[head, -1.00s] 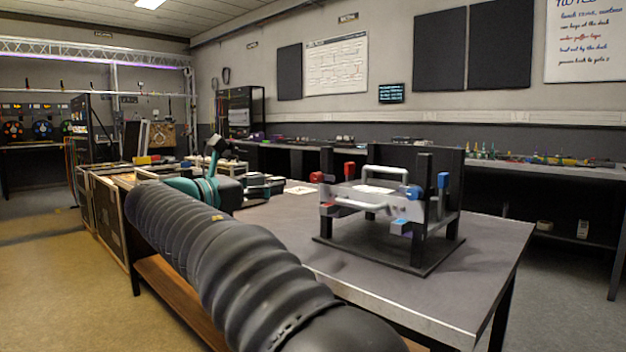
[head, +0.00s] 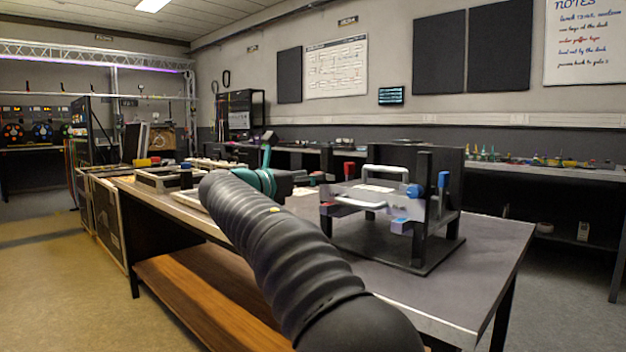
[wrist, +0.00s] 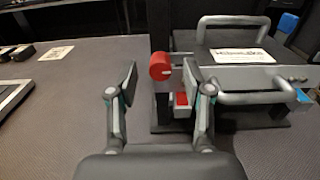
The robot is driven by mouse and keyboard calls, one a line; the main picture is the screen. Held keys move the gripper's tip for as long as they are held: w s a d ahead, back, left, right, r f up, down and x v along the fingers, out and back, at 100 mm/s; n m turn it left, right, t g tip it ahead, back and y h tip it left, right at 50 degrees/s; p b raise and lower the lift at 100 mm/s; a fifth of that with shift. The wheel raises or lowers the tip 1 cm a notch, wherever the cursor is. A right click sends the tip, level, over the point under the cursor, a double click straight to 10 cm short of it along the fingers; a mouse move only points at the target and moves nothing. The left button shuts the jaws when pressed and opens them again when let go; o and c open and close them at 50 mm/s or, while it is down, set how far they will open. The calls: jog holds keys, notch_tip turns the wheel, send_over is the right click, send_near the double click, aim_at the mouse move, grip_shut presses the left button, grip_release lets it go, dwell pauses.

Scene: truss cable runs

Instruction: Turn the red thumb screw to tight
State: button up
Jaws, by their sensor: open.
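The red thumb screw (wrist: 160,67) is a round red knob with a pale mark, on the left side of the fixture's dark post in the wrist view. My gripper (wrist: 161,78) is open, with one finger on each side of the knob. The right fingertip looks closer to it than the left; I cannot tell whether it touches. The black and grey fixture (head: 430,250) stands on the table.
A blue knob (head: 414,191) and a grey handle (head: 385,169) are on the fixture. The table (head: 480,270) is clear in front.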

jog(key=shift+x, duration=0.85)
grip_shut()
jog(key=shift+m, duration=0.4)
jog(key=m+b, duration=0.1)
jog(key=m, duration=0.7)
jog(key=m+b, duration=0.1)
jog(key=m, duration=0.8)
jog(key=shift+s+d+f, duration=0.1)
jog(key=shift+f, duration=0.05)
